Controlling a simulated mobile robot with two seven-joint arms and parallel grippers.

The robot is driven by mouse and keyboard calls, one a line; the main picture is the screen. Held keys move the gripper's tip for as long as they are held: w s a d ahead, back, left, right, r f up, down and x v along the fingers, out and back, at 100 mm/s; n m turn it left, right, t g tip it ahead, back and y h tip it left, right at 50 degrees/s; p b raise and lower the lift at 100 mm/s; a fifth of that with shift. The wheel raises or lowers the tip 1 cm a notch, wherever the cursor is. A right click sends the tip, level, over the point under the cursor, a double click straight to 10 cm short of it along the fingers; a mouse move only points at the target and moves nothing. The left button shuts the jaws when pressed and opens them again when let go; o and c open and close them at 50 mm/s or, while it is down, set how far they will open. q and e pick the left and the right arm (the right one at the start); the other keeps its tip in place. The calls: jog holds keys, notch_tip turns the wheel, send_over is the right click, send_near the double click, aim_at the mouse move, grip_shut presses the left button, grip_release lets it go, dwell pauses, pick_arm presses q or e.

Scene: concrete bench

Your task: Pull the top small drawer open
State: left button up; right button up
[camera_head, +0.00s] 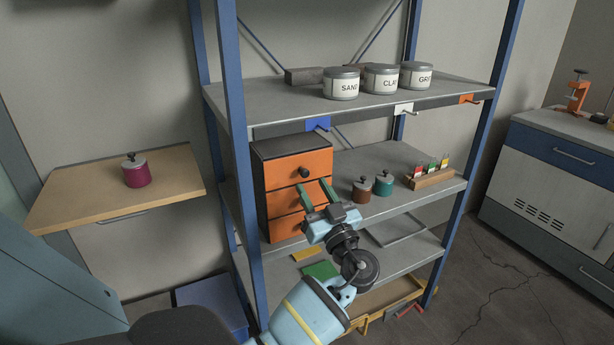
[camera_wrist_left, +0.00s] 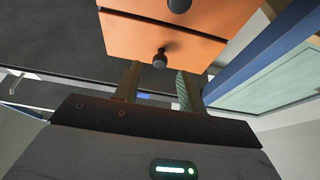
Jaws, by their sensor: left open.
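A small drawer unit with a dark casing (camera_head: 290,146) and orange fronts stands on the middle shelf. Its top small drawer (camera_head: 285,172) looks shut, and its dark round knob (camera_head: 304,173) is in plain view. My left gripper (camera_head: 316,192) is open and empty in front of the unit, its green fingers pointing at the fronts, just below the top knob in the picture. They hide part of the lower drawers. In the left wrist view a dark knob (camera_wrist_left: 160,58) shows beyond and between the fingertips (camera_wrist_left: 157,78); I cannot tell whether they touch it. My right gripper is not seen.
A brown jar (camera_head: 362,190), a teal jar (camera_head: 384,184) and a wooden rack (camera_head: 432,179) stand right of the unit. A blue shelf post (camera_head: 240,150) rises close on its left. The upper shelf (camera_head: 275,112) holds labelled tins. A side board (camera_head: 80,195) carries a magenta jar (camera_head: 136,172).

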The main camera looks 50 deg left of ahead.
aim_at(306, 176)
pick_arm(q)
jog(key=shift+p+x, duration=0.45)
jog(key=shift+x, duration=1.55)
jog(key=shift+c, duration=0.4)
grip_shut()
